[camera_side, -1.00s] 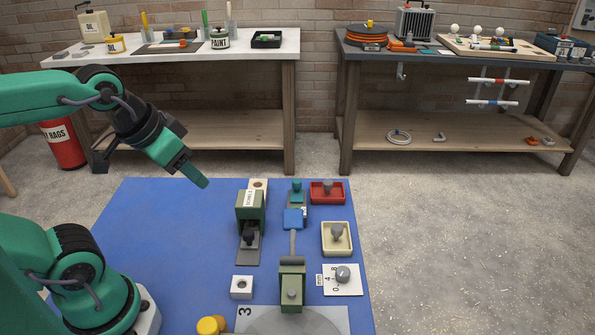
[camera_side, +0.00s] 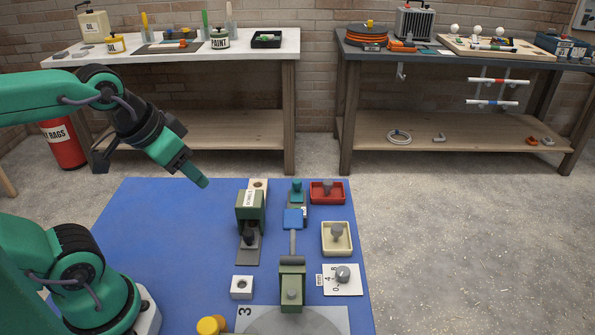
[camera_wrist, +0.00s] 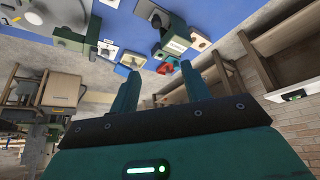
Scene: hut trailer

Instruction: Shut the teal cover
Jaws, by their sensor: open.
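A small teal part (camera_side: 297,187) stands on a grey-green base near the far edge of the blue mat, left of the red tray. I cannot tell whether it is the teal cover or how far open it is. A blue square plate (camera_side: 293,219) lies just in front of it, above a grey rod. My gripper (camera_side: 203,182) is in the air over the mat's far left part, well left of these things. In the wrist view my gripper (camera_wrist: 157,78) shows two separated teal fingers with nothing between them.
A green labelled device (camera_side: 250,207) stands between my gripper and the teal part. A red tray (camera_side: 328,199), a cream tray (camera_side: 351,250) and a dial plate (camera_side: 355,285) line the mat's right side. The blue mat (camera_side: 160,225) is clear at left.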

